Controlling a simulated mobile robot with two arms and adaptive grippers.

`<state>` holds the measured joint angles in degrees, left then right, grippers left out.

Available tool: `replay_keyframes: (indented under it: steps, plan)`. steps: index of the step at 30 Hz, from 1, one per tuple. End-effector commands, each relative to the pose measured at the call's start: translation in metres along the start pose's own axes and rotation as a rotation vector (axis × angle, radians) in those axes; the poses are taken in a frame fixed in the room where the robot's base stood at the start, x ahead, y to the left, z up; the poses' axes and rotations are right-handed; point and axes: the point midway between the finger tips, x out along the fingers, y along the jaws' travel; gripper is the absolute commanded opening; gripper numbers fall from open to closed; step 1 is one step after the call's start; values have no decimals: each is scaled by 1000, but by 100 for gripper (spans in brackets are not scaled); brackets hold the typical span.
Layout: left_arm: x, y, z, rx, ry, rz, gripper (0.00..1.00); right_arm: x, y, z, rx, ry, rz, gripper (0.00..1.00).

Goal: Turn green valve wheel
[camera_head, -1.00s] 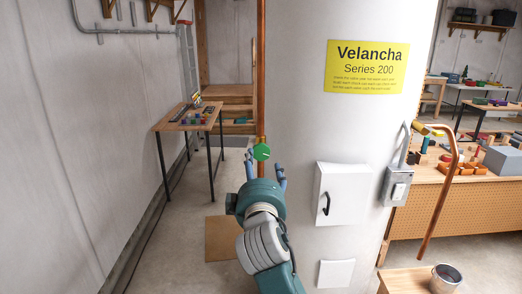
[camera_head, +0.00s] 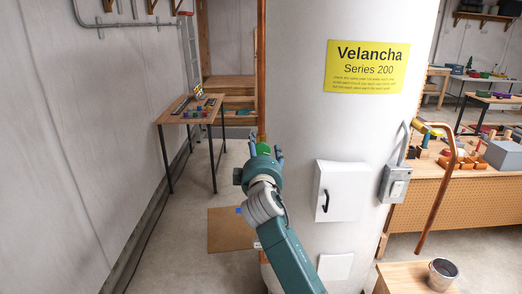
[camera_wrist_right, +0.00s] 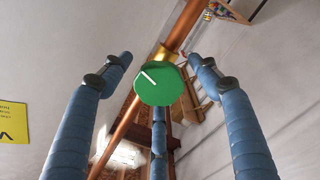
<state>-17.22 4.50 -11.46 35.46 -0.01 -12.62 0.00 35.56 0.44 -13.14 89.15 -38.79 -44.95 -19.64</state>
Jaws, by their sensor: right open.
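The green valve wheel (camera_head: 263,148) sits on a vertical copper pipe (camera_head: 261,60) at the left edge of the white column. In the right wrist view the green wheel (camera_wrist_right: 160,84) is round with a white line pointing to its upper left, on a brass fitting (camera_wrist_right: 165,53). My right gripper (camera_head: 265,155) is at the wheel. In the right wrist view its blue fingers (camera_wrist_right: 158,85) are spread apart around the wheel, with the third finger below it; whether any touches cannot be told. In the head view the gripper hides the wheel's lower part. My left gripper is not in view.
The white column carries a yellow sign (camera_head: 366,66), a white cabinet (camera_head: 342,190) and a grey switch box (camera_head: 395,184) right of the wheel. A small table (camera_head: 188,109) stands at the back left. A bucket (camera_head: 443,275) is at the lower right. The left floor is mostly clear.

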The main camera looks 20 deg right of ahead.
Motion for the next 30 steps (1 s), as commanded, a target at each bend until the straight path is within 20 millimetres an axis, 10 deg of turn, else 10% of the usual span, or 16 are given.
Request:
replay_keyframes:
  steps: [10, 30]
  plan:
    - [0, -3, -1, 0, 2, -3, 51, 0, 0, 0, -1, 1, 0, 16]
    - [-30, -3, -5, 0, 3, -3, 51, -1, -1, -2, -350, 5, 0, 16]
